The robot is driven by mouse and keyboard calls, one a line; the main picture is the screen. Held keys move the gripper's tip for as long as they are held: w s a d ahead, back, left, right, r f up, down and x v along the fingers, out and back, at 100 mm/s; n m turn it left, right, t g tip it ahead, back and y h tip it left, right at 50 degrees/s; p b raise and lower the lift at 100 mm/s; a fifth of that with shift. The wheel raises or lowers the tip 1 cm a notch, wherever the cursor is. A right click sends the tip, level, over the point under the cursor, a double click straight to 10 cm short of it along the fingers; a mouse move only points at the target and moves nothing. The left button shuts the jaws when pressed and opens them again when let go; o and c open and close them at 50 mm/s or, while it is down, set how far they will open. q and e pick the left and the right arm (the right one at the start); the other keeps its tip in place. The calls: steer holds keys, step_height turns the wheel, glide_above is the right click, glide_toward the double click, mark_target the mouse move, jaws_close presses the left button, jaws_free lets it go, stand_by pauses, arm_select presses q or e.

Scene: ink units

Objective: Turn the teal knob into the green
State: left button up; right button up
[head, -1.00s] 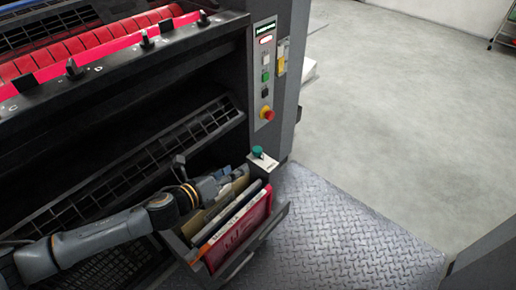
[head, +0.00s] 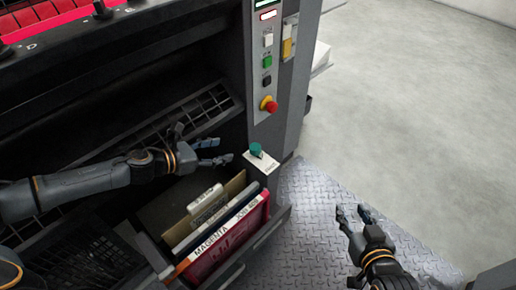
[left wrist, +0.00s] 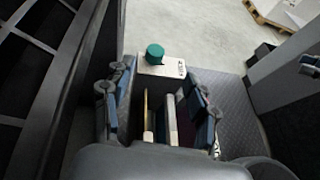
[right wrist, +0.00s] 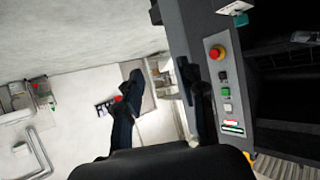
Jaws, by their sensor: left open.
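The teal knob (head: 255,149) sits on a small pale plate (head: 261,163) at the corner by the open drawer, below the red emergency button. It also shows ahead of the fingers in the left wrist view (left wrist: 155,54). My left gripper (head: 219,151) is open and empty, just left of the knob, its fingers pointing at it without touching. The plate has markings too small to read, and no green zone can be made out. My right gripper (head: 352,216) is open and empty over the metal floor plate, well to the right of the knob.
The open drawer (head: 238,262) below my left gripper holds several upright folders, one marked MAGENTA (head: 228,240). The control panel (head: 266,85) with its red button (head: 268,104) rises behind the knob. The patterned floor plate (head: 318,200) and grey floor (head: 420,110) are free.

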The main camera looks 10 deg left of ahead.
mark_target(253, 148)
arm_select(q)
steer(key=b+x, duration=0.1)
steer(key=x, duration=0.2)
steer(key=f+b+x, duration=0.1)
steer(key=x, duration=0.2)
steer(key=f+b+x, duration=0.1)
steer(key=x, duration=0.2)
steer(key=shift+a+f, duration=0.15)
steer(key=shift+a, duration=0.1)
steer(key=b+x, duration=0.1)
steer(key=x, duration=0.4)
steer(key=shift+b, duration=0.3)
steer(key=shift+w+d+f, duration=0.1)
steer(key=shift+w+d, duration=0.15)
arm_select(e)
step_height(253, 148, up, 20)
steer(key=a+t+y, duration=0.2)
steer(key=t+y, duration=0.1)
steer(key=t, duration=0.7)
steer(key=shift+f+t+y, duration=0.15)
steer(key=shift+t+y, duration=0.15)
steer(key=shift+t, duration=0.1)
arm_select(q)
steer(key=c, duration=1.2)
